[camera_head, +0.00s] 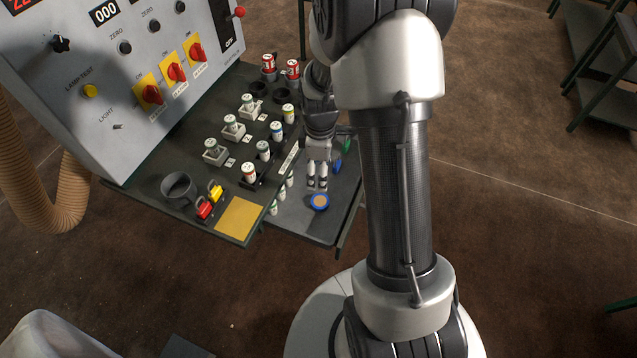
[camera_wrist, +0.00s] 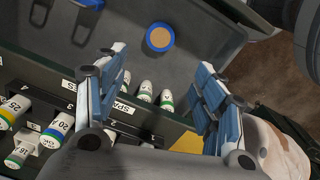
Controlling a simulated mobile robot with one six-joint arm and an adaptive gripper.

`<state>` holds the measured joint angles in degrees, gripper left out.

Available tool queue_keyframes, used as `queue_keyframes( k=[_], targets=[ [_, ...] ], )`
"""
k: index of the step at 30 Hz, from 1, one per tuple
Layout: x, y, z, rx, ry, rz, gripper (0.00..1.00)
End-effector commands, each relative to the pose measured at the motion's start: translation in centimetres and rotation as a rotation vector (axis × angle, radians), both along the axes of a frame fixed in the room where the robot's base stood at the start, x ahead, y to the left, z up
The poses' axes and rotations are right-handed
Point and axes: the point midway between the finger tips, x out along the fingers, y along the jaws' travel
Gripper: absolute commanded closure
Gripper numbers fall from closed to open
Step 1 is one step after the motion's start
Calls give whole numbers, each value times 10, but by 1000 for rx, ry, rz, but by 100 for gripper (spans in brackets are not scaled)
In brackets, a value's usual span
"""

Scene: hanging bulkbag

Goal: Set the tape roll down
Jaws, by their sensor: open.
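The tape roll (camera_head: 320,202) is a blue ring with a tan centre. It appears to lie flat on the grey tray (camera_head: 291,222) at the right end of the bench, near the tray's front edge. It also shows in the wrist view (camera_wrist: 159,37), at the top, beyond the fingertips. My gripper (camera_head: 317,184) is open, with nothing between its fingers. In the head view its tips are just behind the roll and look apart from it. In the wrist view the fingers (camera_wrist: 160,75) stand wide on either side, pointing toward the tray.
Several white fuses (camera_head: 263,150) stand in rows on the dark bench, left of my gripper. A grey mug (camera_head: 179,188), red and yellow tags (camera_head: 208,204) and a yellow pad (camera_head: 240,218) are further left. Green and blue items lie behind my gripper.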

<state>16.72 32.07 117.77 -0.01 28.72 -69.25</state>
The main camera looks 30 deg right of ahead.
Motion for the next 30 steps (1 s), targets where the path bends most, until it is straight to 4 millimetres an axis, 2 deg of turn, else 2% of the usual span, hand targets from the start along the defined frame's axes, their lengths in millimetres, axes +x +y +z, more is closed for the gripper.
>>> queue_keyframes(
  k=[1, 6, 12, 15, 19, 24, 30],
  targets=[
    [0, 7, 25, -6, -27, -34, 36],
    [-20, 37, 109, -5, -111, -221, 36],
    [-69, 74, 188, 32, -210, -454, 36],
    [-100, 90, 215, 64, -257, -569, 36],
    [-141, 105, 238, 115, -309, -710, 36],
    [-178, 117, 249, 174, -349, -841, 36],
    [-194, 120, 251, 201, -360, -901, 36]
  ],
)
